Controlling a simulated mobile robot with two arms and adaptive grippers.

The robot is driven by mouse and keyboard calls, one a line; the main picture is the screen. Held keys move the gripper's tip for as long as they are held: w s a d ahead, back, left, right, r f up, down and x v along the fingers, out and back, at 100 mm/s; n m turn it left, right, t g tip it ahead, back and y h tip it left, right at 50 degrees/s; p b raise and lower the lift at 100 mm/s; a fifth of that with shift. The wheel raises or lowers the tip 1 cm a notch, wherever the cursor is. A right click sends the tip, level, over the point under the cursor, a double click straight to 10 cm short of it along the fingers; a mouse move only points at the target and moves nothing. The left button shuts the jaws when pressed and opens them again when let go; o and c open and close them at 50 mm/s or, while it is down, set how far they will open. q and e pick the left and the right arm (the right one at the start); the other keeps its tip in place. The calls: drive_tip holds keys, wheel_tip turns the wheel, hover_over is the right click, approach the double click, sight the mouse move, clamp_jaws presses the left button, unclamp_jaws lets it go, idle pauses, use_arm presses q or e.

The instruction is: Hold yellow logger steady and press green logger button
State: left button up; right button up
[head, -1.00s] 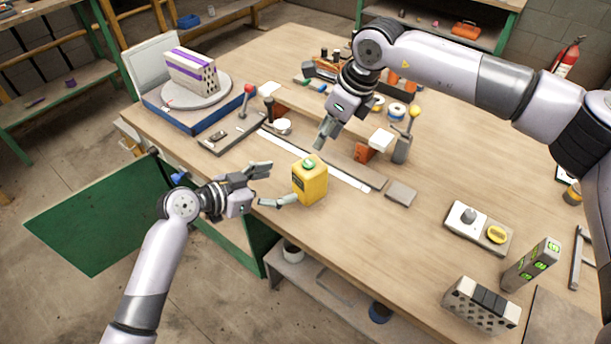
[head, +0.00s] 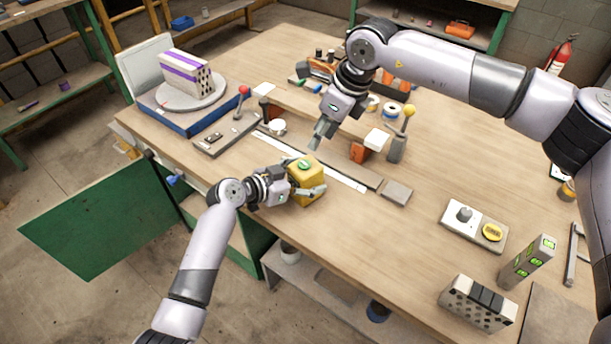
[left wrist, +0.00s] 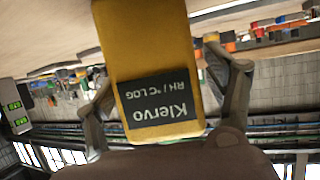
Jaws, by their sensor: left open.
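The yellow logger (head: 309,181) stands upright near the front edge of the workbench, with a green button (head: 304,165) on its top. My left gripper (head: 306,180) is open, with its fingers on either side of the logger. In the left wrist view the logger (left wrist: 150,45) fills the space between the fingers, its dark label reading "Klervo" upside down. A gap shows between the logger and the finger on the right there. My right gripper (head: 318,138) points down, above and just behind the button, apart from it. Whether its fingers are together is too small to tell.
A grey strip (head: 345,178) and a grey block (head: 397,192) lie behind and right of the logger. A lever with a yellow knob (head: 408,111) stands at right. A turntable with a striped brick (head: 187,75) is at the back left.

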use_arm(q)
drive_tip(key=c, duration=1.5)
use_arm(e)
clamp_jaws()
idle(0.9)
